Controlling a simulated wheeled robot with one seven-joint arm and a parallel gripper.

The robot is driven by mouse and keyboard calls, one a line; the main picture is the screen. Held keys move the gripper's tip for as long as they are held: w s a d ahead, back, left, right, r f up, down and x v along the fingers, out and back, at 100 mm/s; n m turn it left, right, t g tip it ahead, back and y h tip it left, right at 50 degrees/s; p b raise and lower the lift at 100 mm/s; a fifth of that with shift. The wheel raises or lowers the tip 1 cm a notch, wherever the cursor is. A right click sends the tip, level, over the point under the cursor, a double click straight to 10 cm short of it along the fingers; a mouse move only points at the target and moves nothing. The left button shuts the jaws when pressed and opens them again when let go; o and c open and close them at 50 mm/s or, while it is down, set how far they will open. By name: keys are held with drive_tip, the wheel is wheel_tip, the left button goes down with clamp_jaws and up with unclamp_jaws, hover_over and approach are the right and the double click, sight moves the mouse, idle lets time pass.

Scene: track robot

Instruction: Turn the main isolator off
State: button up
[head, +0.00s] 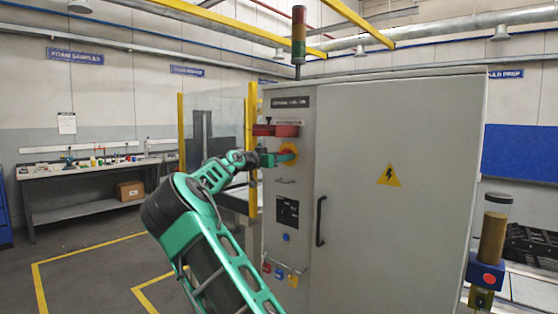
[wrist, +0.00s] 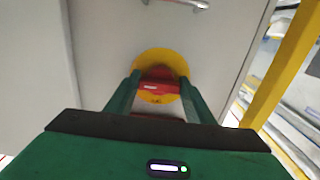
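The main isolator is a yellow round plate (head: 292,148) with a red handle (wrist: 158,86), on the narrow left face of the grey cabinet. In the wrist view its yellow plate (wrist: 160,60) lies straight ahead, with the red handle lying crosswise between my fingers. My gripper (head: 284,157) is at the isolator in the head view and covers much of it. In the wrist view my gripper (wrist: 158,84) has its green fingers well apart, one at each end of the handle. I cannot tell whether they touch it.
A red box (head: 287,130) sits just above the isolator. A small metal handle (head: 286,181) and a black panel (head: 288,211) are below it. Coloured tags (head: 280,271) hang lower. A yellow-framed guard (head: 252,150) stands close on the left.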

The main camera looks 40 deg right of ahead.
drive_tip(key=shift+w+a, duration=0.1)
drive_tip(key=shift+c, duration=0.7)
drive_tip(key=shift+n, duration=0.3)
drive_tip(key=shift+w+a+n, duration=0.1)
drive_tip(key=shift+w+n, duration=0.05)
drive_tip(key=shift+n, duration=8.55)
drive_tip(key=o, duration=0.7)
drive_tip(key=shift+o, duration=0.2)
drive_tip(key=shift+s+r, duration=0.1)
drive_tip(key=shift+s, duration=0.1)
